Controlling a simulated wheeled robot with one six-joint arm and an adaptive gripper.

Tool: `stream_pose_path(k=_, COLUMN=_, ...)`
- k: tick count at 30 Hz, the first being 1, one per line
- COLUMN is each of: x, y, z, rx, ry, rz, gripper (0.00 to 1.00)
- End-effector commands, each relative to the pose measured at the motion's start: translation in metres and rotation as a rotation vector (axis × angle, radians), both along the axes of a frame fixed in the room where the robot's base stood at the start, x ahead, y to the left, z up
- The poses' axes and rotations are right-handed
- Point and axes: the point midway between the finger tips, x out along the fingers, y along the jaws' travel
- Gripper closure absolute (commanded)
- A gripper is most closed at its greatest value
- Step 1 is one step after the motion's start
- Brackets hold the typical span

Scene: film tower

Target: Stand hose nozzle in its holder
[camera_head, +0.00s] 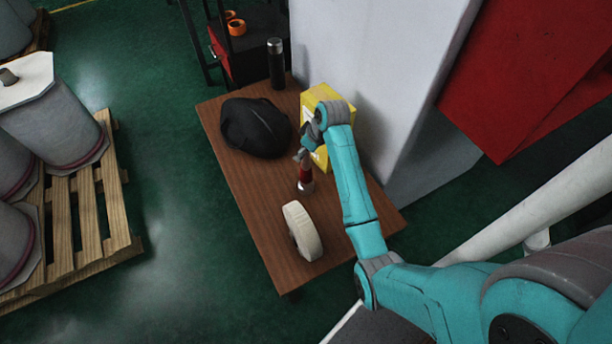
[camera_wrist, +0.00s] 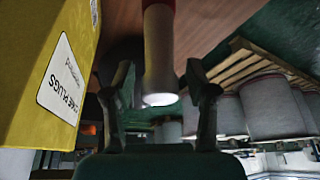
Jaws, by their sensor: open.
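The hose nozzle (camera_head: 305,175), red with a pale metallic end, is upright on the brown table just below my gripper (camera_head: 302,155). In the wrist view the nozzle (camera_wrist: 159,55) shows as a pale cylinder with a red part at the top edge. There my gripper (camera_wrist: 158,85) is open, one finger on each side of the nozzle, with gaps visible beside it. The fingers are small and partly hidden by the wrist in the head view. I cannot make out a holder for certain in either view.
A grey wall (camera_head: 385,70) stands behind. The table's left front is clear.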

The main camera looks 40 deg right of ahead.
Motion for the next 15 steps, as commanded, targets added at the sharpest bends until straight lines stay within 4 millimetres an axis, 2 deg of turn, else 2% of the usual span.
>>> stream_pose_path(k=3, x=0.0029, y=0.0007, z=-0.0074, rx=0.0, ry=0.001, rz=0.0, gripper=0.43)
stream_pose_path(k=10, x=0.0035, y=0.0006, z=-0.0084, rx=0.0, ry=0.0, rz=0.0, gripper=0.43)
stream_pose_path(k=11, x=0.0035, y=0.0006, z=-0.0083, rx=0.0, ry=0.0, rz=0.0, gripper=0.48)
stream_pose_path(k=15, x=0.0035, y=0.0007, z=-0.0081, rx=0.0, ry=0.0, rz=0.0, gripper=0.83)
